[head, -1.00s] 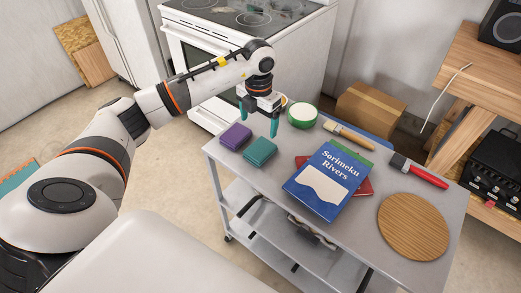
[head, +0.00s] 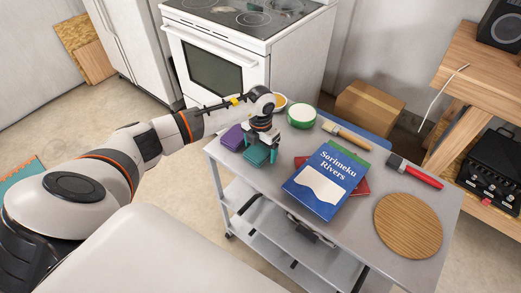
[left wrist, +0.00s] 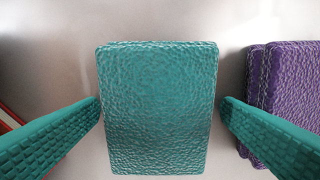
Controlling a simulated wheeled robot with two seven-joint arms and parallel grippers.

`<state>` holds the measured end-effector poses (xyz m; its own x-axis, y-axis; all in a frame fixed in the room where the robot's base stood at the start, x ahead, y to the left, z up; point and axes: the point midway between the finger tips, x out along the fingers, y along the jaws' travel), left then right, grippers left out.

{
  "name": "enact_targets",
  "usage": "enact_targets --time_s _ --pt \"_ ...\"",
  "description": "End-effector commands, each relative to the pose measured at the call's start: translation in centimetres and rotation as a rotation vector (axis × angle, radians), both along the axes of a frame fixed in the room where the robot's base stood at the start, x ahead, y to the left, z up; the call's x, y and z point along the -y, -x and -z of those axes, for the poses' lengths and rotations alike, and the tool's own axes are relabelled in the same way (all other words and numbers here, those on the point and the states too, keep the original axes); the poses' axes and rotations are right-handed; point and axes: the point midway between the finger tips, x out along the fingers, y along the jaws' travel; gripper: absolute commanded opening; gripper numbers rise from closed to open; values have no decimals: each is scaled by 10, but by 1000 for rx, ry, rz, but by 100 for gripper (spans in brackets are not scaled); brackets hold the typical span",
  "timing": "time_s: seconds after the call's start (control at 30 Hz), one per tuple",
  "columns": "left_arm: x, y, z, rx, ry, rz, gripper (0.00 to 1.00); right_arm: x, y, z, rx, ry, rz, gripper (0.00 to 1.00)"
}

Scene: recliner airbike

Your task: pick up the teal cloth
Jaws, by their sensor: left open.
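The teal cloth (head: 255,158) is a folded, textured block lying flat on the grey cart top near its left edge. In the left wrist view the teal cloth (left wrist: 158,110) fills the middle. My left gripper (head: 261,150) is right over it, pointing down and open. In the left wrist view the gripper's teal fingers (left wrist: 161,106) stand on either side of the cloth, with their tips very close to its edges. I cannot tell whether they touch it. My right gripper is not in view.
A folded purple cloth (head: 232,138) lies close beside, left in the head view. Also on the cart (head: 365,240) are a green-rimmed bowl (head: 302,116), an orange-yellow bowl (head: 279,101), a blue book (head: 326,181), a red book (head: 362,187), brushes (head: 347,136) and a round wooden board (head: 408,226).

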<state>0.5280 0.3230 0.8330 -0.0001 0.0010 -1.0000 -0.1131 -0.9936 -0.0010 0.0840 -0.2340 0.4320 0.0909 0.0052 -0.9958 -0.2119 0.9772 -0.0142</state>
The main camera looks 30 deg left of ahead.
Motion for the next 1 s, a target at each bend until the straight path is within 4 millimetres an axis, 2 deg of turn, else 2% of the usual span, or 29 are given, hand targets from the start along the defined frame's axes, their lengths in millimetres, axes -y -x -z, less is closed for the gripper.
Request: enact_targets --time_s 0.07,0.37,0.67,0.77,1.0 --pt "0 0 0 0 0 0 87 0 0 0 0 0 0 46" --pt "0 0 0 0 1 0 40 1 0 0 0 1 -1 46" --pt "0 -1 -5 2 1 0 39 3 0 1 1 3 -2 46" --pt "0 -1 -17 4 1 0 39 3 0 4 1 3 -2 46" --pt "0 -2 -66 6 1 1 39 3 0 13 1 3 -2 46"
